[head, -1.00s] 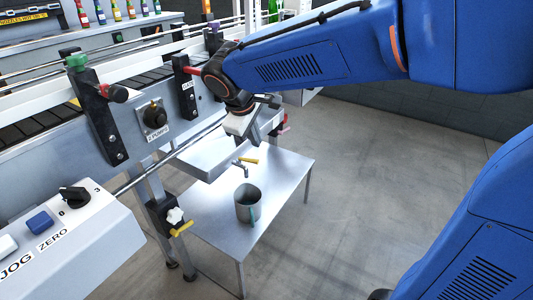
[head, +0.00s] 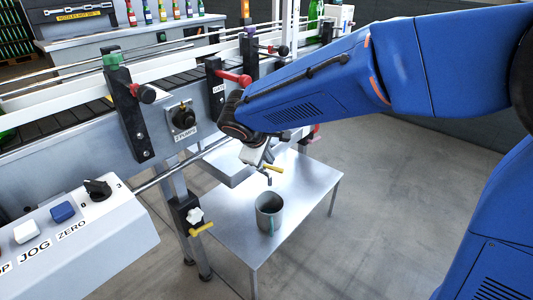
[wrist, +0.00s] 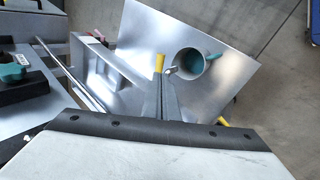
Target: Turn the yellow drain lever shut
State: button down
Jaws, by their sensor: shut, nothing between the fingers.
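The yellow drain lever (head: 273,169) sits on the small drain tap (head: 267,180) below the metal drip tray (head: 228,171). In the head view it points to the right, across the spout. My gripper (head: 264,160) is just above and left of it, and partly covers the tap. In the wrist view the closed fingers (wrist: 160,84) point at the yellow lever (wrist: 159,62), whose upper end shows just beyond the tips. Whether they touch cannot be told. The grey mug (head: 269,211) stands on the steel table under the spout, and its inside shows in the wrist view (wrist: 190,65).
The steel table (head: 235,228) has bare room around the mug. The floor at right is clear.

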aim_at(276, 169)
jog(key=x, duration=0.7)
jog(key=shift+w+d+f, duration=0.1)
jog(key=shift+f, duration=0.1)
